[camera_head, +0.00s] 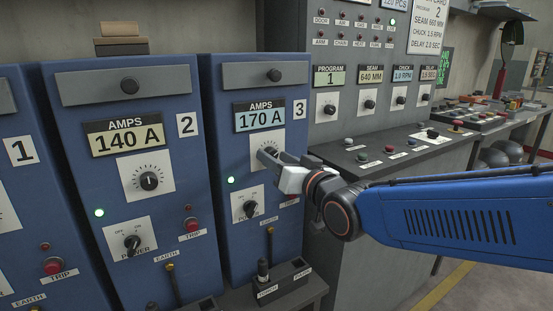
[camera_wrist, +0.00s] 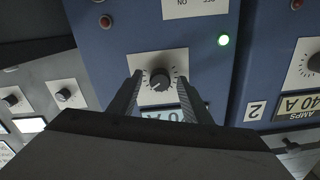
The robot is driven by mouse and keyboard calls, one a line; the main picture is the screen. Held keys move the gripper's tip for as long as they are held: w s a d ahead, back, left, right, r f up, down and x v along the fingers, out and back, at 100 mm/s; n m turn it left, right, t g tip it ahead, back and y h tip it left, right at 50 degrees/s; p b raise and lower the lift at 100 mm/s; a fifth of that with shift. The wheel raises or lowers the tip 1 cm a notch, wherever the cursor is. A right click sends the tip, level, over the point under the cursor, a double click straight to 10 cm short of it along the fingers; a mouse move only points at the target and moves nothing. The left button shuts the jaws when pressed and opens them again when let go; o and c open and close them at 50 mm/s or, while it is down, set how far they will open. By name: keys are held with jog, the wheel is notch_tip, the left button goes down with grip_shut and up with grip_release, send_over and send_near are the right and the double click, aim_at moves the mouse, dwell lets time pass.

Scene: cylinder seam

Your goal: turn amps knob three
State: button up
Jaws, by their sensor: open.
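The amps knob three (camera_wrist: 159,81) is a dark round knob on a white dial plate, on the blue cabinet marked 3 (camera_head: 213,105). Its display (camera_head: 259,116) reads 170 A. My gripper (camera_head: 270,157) is in front of this dial and hides most of the knob in the head view. In the wrist view, which is upside down, my two fingers are apart, one on each side of the knob, with gaps between. I cannot tell how far the fingertips are from the panel. The knob's pointer is not clear.
Below the dial sits the power knob (camera_head: 250,208), with a lit green lamp (camera_head: 231,180) above left of it. Cabinet 2 (camera_head: 75,130) stands to the left with its display (camera_head: 126,138) at 140 A. A grey control console (camera_head: 385,150) stands to the right, near my arm.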

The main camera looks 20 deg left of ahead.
jog(key=shift+c, duration=0.2)
jog(key=c, duration=1)
jog(key=shift+n, duration=0.4)
jog(key=n, duration=0.5)
jog(key=shift+n, duration=0.3)
jog(key=n, duration=0.5)
jog(key=shift+w, duration=0.1)
jog(key=shift+n, duration=0.3)
jog(key=o, duration=1)
